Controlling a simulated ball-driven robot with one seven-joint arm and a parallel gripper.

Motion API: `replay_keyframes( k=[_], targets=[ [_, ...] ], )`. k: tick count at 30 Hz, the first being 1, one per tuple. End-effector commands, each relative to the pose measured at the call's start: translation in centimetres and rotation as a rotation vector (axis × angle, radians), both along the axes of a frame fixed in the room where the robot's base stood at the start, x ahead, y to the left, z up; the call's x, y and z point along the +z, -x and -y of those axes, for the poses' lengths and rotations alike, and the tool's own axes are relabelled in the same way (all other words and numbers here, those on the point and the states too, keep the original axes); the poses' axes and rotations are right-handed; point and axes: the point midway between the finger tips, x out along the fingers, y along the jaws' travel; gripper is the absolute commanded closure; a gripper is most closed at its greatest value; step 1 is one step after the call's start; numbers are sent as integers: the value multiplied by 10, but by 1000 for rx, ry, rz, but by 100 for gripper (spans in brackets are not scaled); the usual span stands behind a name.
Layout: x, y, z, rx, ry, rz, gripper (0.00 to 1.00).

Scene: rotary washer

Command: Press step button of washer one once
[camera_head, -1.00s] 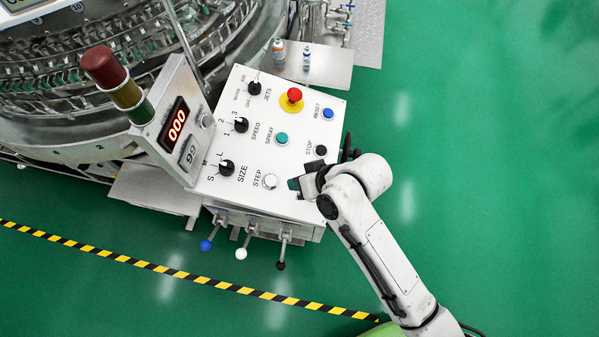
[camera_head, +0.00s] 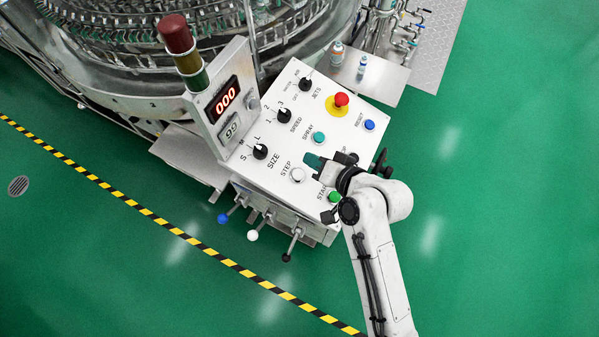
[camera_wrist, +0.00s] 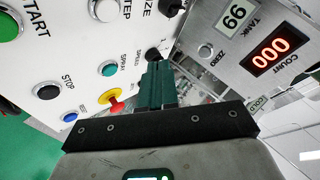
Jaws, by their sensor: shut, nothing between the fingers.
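The washer's control panel (camera_head: 262,180) has a white round STEP button (camera_head: 298,175) near its lower middle. The STEP button also shows at the top of the wrist view (camera_wrist: 104,9), partly cut by the frame edge. My gripper (camera_head: 311,160) is shut and empty, with dark green fingertips. In the head view its tips appear just up and right of the STEP button, between it and the teal SPRAY button (camera_head: 319,138). In the wrist view the fingertips (camera_wrist: 158,68) point past the panel, apart from the STEP button. I cannot tell the exact gap to the panel.
A green START button (camera_head: 334,197), a black STOP button (camera_wrist: 48,91), a blue RESET button (camera_head: 369,125) and a red emergency knob (camera_head: 341,99) are nearby. Black knobs line the left. A display box (camera_head: 222,100) reading 000 rises beside the panel. Levers hang at its front.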

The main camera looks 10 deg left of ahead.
Motion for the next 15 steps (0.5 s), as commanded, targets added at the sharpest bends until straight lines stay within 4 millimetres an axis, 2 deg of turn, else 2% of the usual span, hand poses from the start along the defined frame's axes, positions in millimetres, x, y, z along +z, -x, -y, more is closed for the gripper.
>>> replay_keyframes(
  k=[8,15],
  targets=[
    [-24,-2,-5,1,1,0,100],
    [-56,-4,-13,1,0,-1,100]
  ],
)
